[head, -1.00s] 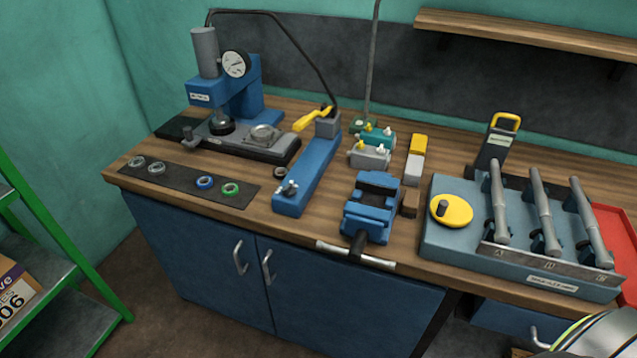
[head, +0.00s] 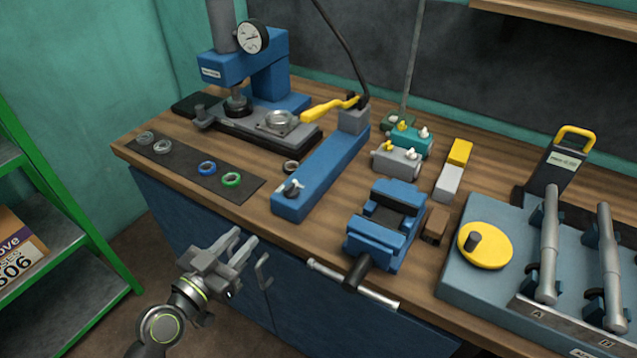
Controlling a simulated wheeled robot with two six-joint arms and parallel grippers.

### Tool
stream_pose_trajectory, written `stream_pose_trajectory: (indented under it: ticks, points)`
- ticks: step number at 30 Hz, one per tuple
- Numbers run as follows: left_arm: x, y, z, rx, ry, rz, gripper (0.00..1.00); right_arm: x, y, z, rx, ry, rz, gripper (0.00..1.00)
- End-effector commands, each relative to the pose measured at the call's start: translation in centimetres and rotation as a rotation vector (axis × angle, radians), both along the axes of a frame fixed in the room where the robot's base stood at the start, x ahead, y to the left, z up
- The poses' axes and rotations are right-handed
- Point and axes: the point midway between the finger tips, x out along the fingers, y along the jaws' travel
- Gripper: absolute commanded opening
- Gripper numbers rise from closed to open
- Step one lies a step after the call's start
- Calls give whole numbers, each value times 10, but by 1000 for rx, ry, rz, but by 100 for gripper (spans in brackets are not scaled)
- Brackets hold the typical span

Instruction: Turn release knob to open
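The blue hand pump (head: 322,180) lies on the bench, with a yellow lever (head: 330,109) at its far end. A small silver knob (head: 291,189), apparently the release knob, sits on its near end. My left gripper (head: 247,235) is in front of the bench, below and left of the knob and apart from it. Its two fingers are spread with nothing between them, pointing up and right towards the bench edge. My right gripper is not in view. The knob's turn position is too small to tell.
A blue press with a gauge (head: 252,37) stands behind left. A dark mat (head: 187,172) with several rings lies left of the pump. A blue vise (head: 385,225) with a protruding bar stands right. A lever block with a yellow handwheel (head: 493,252) is further right. Green shelving (head: 75,205) stands left.

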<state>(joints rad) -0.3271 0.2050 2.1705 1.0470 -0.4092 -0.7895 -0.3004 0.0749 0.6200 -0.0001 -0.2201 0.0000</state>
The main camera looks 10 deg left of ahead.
Motion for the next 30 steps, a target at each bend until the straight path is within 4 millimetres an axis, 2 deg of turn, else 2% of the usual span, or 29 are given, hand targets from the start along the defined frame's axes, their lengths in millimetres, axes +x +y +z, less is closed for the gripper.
stream_pose_trajectory:
  ticks: [4, 7, 21, 30]
  points:
    - [5, -4, 9, -3, -17, -8, 31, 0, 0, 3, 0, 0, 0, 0]
    - [17, -8, 10, -4, -18, -6, 31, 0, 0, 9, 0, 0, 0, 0]
    - [103, -40, 9, -3, -15, -8, 31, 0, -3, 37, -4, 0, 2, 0]
    - [147, -56, 7, -3, -14, -8, 31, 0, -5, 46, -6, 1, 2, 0]
